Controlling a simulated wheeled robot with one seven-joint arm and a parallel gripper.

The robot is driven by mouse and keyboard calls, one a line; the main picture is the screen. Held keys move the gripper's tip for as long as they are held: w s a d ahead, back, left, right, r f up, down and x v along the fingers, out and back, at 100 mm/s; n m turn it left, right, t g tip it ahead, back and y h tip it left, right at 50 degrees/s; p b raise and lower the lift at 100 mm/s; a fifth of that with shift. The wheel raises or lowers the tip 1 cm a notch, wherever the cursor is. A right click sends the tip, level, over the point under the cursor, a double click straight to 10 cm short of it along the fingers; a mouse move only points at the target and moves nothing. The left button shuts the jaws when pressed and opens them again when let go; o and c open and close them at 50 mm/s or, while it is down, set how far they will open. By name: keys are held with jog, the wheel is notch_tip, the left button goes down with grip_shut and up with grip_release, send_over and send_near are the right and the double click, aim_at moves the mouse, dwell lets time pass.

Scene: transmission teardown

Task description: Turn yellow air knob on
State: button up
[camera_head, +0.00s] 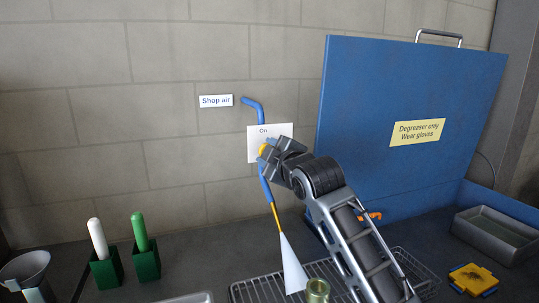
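The yellow air knob (263,149) shows as a small yellow patch at the left side of my gripper, in front of the white "On" plate (284,130) on the block wall. My gripper (267,152) is right at the knob and hides most of it. Whether its fingers are closed on the knob or only beside it cannot be seen. A blue air hose (253,106) comes in above the plate and continues below it to a thin yellow piece with a pale cone.
A "Shop air" label (216,101) is on the wall. A tall blue lid (360,110) stands close on the right. Below are a wire rack (257,290), a brass-coloured cylinder (317,290), green holders (146,264) and a grey tray (495,235).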

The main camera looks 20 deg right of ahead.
jog(key=n, duration=0.4)
jog(key=shift+a+f+h, duration=0.15)
jog(key=shift+h, duration=0.15)
jog(key=shift+f+n+h, duration=0.1)
jog(key=shift+n+h, duration=0.2)
jog(key=shift+n, duration=1.2)
jog(key=shift+f, duration=0.1)
jog(key=o, duration=1)
jog(key=shift+r, duration=0.2)
jog(key=s, duration=0.5)
jog(key=s+b, duration=0.1)
jog(key=s, duration=0.1)
jog(key=shift+s+r, duration=0.4)
